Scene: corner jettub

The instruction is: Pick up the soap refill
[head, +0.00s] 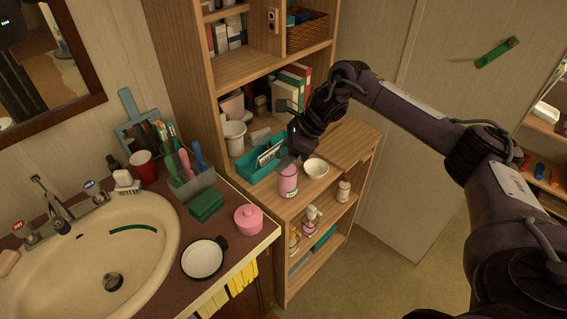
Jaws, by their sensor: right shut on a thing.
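A pink cylindrical bottle with a dark top, which looks like the soap refill (288,184), is upright at the front edge of the wooden shelf unit's counter (345,145). My right gripper (286,163) reaches in from the right and is shut on the bottle's upper part. The fingers and wrist hide the top of the bottle. I cannot tell whether its base touches the counter. My left gripper is not in view.
A white bowl (316,168) stands just right of the bottle, and a teal organizer (259,163) behind it to the left. Lower shelves hold a pump bottle (311,218) and a small jar (343,190). A sink (95,255) and pink lidded pot (249,219) are at left.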

